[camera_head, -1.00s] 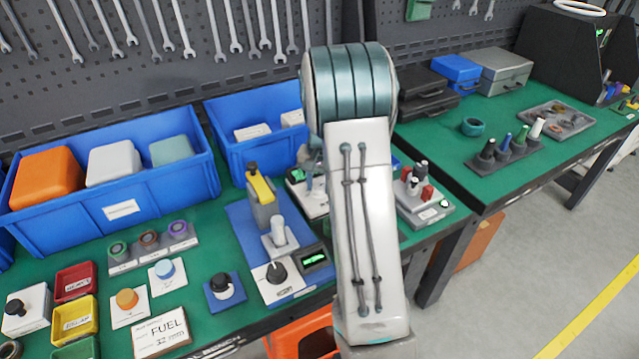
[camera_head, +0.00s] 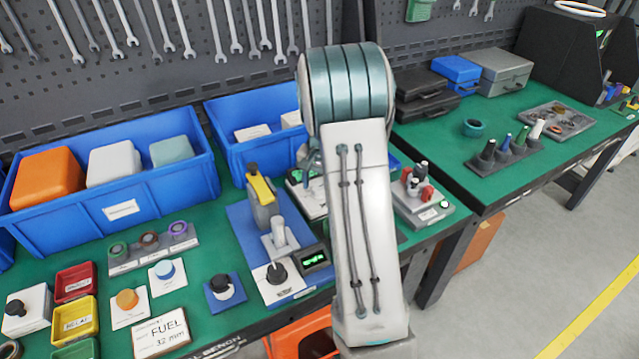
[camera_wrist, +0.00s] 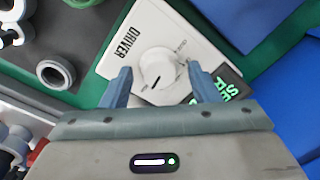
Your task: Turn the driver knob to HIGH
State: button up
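The driver unit, a white plate (camera_wrist: 128,67) marked DRIVER, carries a round white knob (camera_wrist: 158,68) with a dark pointer line, seen in the wrist view. A dark display with green characters (camera_wrist: 228,90) sits beside it, partly hidden by a finger. My gripper (camera_wrist: 161,72) is open, with one blue-grey finger on each side of the knob and visible gaps between. I cannot tell how far above the plate the fingertips are. In the head view my arm hides part of the driver unit (camera_head: 309,199). The knob's setting is not readable.
A blue bin (camera_head: 250,148) stands behind the unit. A blue board (camera_head: 243,216) with a yellow-topped device (camera_head: 261,190) is to its left. A grey stand with red and black parts (camera_head: 420,195) is to the right.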

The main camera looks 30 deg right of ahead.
notch_tip(320, 180, up, 14)
jog(key=shift+s+d+f, duration=0.15)
jog(key=shift+s+d, duration=0.1)
dwell(0.4)
dwell(0.4)
